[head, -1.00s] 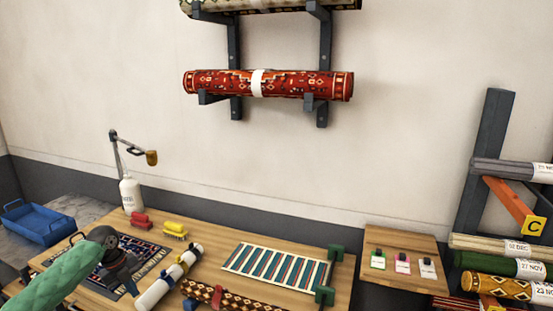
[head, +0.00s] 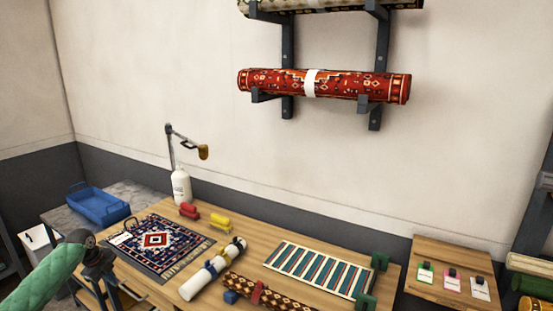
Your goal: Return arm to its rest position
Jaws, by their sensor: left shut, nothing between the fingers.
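My left arm comes in from the lower left in a green quilted sleeve. Its dark gripper (head: 98,263) is shut and empty, in front of the left edge of the wooden table (head: 258,250). A dark blue patterned rug (head: 158,239) with a red and white centre lies flat on the table just beyond it. The gripper appears apart from the rug, though the depth is hard to judge. My right gripper is not in view.
A white roll (head: 212,269), a brown patterned roll (head: 268,293) and a striped rug (head: 320,270) lie on the table. A white bottle (head: 181,186), red brushes (head: 188,210) and yellow brushes (head: 220,221) stand behind. A blue tray (head: 98,205) is at left.

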